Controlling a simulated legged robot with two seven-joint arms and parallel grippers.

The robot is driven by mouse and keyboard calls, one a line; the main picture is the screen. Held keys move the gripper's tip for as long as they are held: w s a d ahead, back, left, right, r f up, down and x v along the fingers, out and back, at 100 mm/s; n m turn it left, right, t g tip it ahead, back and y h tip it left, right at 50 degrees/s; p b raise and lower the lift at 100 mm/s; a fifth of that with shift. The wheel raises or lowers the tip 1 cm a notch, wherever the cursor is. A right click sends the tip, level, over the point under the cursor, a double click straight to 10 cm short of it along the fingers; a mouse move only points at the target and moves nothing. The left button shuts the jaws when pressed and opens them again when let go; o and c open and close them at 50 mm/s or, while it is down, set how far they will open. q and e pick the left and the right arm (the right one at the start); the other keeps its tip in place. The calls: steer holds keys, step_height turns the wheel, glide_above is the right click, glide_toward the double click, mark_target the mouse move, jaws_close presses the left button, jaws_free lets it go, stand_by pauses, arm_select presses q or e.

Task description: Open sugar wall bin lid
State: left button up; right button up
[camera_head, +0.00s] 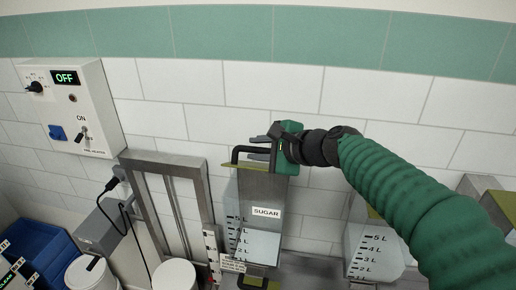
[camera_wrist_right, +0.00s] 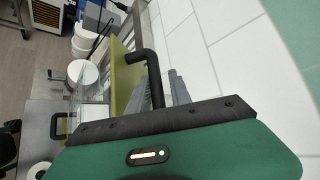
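The sugar wall bin (camera_head: 262,190), a clear-fronted container labelled SUGAR, hangs on the tiled wall. Its olive lid (camera_head: 238,168) carries a black bar handle (camera_head: 236,154). The lid appears down on the bin. My right gripper (camera_head: 258,146) reaches in from the right at the handle, its grey fingers apart. In the right wrist view the handle (camera_wrist_right: 150,62) stands off the olive lid (camera_wrist_right: 122,82), with the grey fingers (camera_wrist_right: 178,90) close beside it. Whether the fingers touch the handle is hidden. My left gripper is not in view.
A second graduated bin (camera_head: 372,245) is to the right, partly behind my right arm. A metal frame (camera_head: 165,160) stands left of the sugar bin. A control box (camera_head: 75,105) reading OFF is on the wall. White buckets (camera_head: 175,274) and a blue crate (camera_head: 42,250) are lower left.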

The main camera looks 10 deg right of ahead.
steer(key=b+v, duration=0.4)
steer(key=v, duration=0.3)
steer(key=shift+s+d+f, duration=0.15)
steer(key=b+v, duration=0.2)
steer(key=v, duration=0.7)
steer(key=shift+r+b, duration=0.3)
steer(key=shift+b, duration=0.05)
